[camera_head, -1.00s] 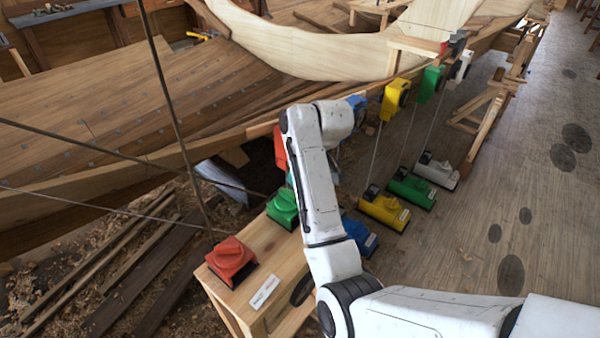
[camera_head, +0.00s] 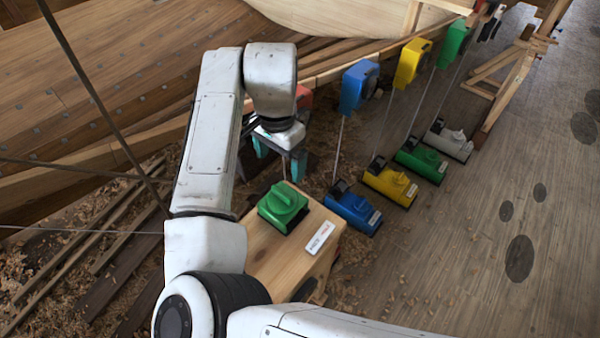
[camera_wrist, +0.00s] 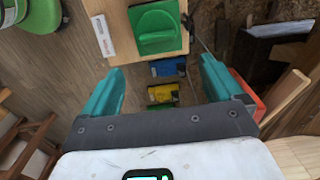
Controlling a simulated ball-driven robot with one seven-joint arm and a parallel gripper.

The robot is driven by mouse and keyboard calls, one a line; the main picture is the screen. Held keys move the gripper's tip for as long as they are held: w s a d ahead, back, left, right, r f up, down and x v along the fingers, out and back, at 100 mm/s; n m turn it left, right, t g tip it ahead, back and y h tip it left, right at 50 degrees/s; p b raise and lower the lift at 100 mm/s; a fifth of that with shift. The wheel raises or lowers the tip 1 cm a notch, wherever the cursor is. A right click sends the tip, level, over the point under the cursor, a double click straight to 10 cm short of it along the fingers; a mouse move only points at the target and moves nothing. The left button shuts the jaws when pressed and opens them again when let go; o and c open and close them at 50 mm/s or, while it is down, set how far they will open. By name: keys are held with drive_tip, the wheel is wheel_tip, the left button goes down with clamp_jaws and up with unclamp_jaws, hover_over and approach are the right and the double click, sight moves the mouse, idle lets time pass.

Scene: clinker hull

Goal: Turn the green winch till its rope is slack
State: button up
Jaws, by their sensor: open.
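A green winch (camera_head: 284,205) with a ridged knob on top sits on a wooden bench (camera_head: 262,262). In the wrist view the green winch (camera_wrist: 158,28) shows beyond my fingertips, its knob's ridge lying roughly across the picture. My gripper (camera_head: 280,166) has teal fingers, is open and empty, and hangs above and behind the winch, apart from it. Its fingers also frame the wrist view (camera_wrist: 160,68). A thin line runs by the bench edge in the wrist view; whether the winch's rope is taut I cannot tell. Another green unit (camera_head: 422,162) stands on the floor at right.
Blue (camera_head: 353,212), yellow (camera_head: 390,184) and grey (camera_head: 447,142) units stand on the floor, with lines up to coloured blocks (camera_head: 360,86) by the hull. A white label (camera_head: 321,236) lies on the bench. Taut-looking dark ropes cross at left.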

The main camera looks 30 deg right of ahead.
sight(282, 192)
drive_tip(key=f, duration=0.5)
drive_tip(key=f+p, duration=0.1)
drive_tip(key=f, duration=0.5)
drive_tip(key=shift+s+a, duration=0.1)
drive_tip(key=shift+a, duration=0.1)
drive_tip(key=shift+c, duration=0.2)
drive_tip(key=c, duration=1)
drive_tip(key=shift+p, duration=0.3)
